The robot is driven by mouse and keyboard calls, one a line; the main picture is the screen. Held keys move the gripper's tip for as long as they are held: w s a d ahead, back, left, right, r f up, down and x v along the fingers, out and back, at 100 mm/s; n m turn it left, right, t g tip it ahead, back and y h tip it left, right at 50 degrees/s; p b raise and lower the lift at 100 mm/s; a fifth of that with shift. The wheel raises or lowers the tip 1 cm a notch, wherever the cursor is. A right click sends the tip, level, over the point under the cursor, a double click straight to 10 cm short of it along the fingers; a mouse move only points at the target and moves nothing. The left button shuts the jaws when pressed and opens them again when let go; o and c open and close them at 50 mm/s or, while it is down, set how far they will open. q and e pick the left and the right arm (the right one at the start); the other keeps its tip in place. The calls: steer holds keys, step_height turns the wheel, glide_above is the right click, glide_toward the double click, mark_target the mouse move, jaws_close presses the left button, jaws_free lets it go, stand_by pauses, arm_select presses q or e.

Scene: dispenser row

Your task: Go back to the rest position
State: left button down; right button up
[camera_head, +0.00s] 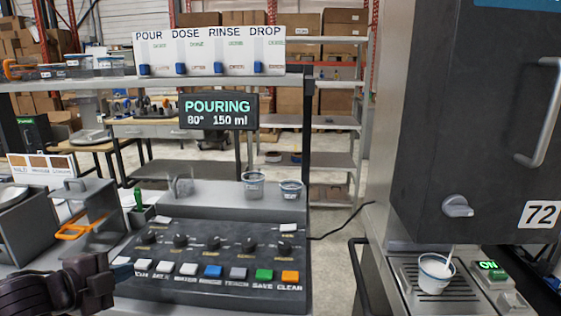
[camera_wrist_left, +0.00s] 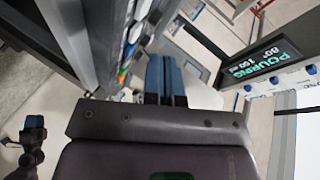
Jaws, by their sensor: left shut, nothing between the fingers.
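My left gripper (camera_head: 98,280) is at the lower left of the head view, in front of the left end of the control panel (camera_head: 215,262). In the left wrist view its two blue fingers (camera_wrist_left: 165,82) are together, with nothing between them. The gripper appears clear of the panel's buttons. My right gripper does not show in the head view. The display (camera_head: 219,111) reads POURING, 80°, 150 ml. A cup (camera_head: 435,274) stands on the drip grate of machine 72 (camera_head: 455,120), with a pale stream running into it.
The panel has several knobs and coloured buttons. Two cups (camera_head: 254,185) (camera_head: 290,190) and a clear container (camera_head: 181,184) stand on the ledge behind it. A clear box with an orange handle (camera_head: 75,232) is near my left gripper. A green ON switch (camera_head: 490,268) is right of the grate.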

arm_select(q)
steer(key=s+f+n+y, duration=0.1)
steer(key=s+f+n, duration=0.2)
steer(key=f+n, duration=0.15)
steer(key=s+d+f+n+t, duration=0.1)
steer(key=s+f+n, duration=0.15)
steer(key=f, duration=0.35)
steer(key=s+f+n+y, duration=0.1)
steer(key=s+f+n, duration=0.1)
steer(key=f+n, duration=0.25)
steer(key=s+d+f+n+g+y, duration=0.2)
steer(key=s+f+n, duration=0.4)
steer(key=s+f, duration=0.8)
steer(key=s+y+p, duration=0.1)
steer(key=s, duration=0.2)
steer(key=shift+s+f+g+y, duration=0.2)
steer(key=shift+g+y, duration=0.1)
steer(key=shift+y, duration=0.1)
